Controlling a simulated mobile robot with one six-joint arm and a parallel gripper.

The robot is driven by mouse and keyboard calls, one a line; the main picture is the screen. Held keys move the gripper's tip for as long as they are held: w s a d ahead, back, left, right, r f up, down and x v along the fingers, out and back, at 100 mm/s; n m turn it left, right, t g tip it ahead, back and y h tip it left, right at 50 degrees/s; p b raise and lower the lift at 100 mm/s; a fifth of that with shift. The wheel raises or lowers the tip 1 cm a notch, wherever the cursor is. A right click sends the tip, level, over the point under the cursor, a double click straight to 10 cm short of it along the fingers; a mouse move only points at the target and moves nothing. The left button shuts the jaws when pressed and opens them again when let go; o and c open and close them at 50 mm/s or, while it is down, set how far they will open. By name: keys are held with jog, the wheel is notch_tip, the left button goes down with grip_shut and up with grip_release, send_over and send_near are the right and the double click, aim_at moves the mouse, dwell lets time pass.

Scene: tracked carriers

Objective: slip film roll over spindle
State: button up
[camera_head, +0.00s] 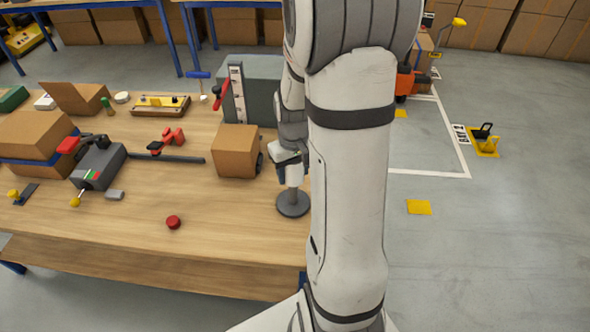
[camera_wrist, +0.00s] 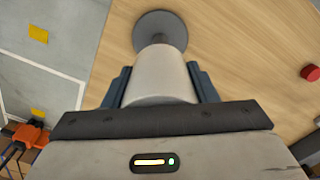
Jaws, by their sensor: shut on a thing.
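The film roll, a pale grey-white cylinder (camera_wrist: 160,72), is between the two dark blue-grey fingers of my gripper (camera_wrist: 160,88), which is shut on it. In the head view my gripper (camera_head: 287,163) points down, with the pale roll (camera_head: 294,178) partly showing below it. The spindle's round dark grey base (camera_head: 293,208) stands on the table near its right edge, directly below the roll. The base also shows in the wrist view (camera_wrist: 150,22), beyond the roll and in line with it.
A cardboard box (camera_head: 235,151) stands just left of my gripper on the wooden table (camera_head: 225,235). A red round knob (camera_head: 173,222) lies left of the spindle. A toggle device (camera_head: 97,162) and several boxes fill the table's left.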

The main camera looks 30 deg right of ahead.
jog(key=shift+f, duration=0.3)
dwell(0.4)
jog(key=shift+f+b, duration=0.9)
jog(key=shift+f, duration=0.05)
jog(key=shift+f, duration=0.1)
jog(key=shift+f+b, duration=1)
jog(key=shift+f, duration=0.1)
jog(key=o, duration=1.6)
jog(key=shift+w+r, duration=0.1)
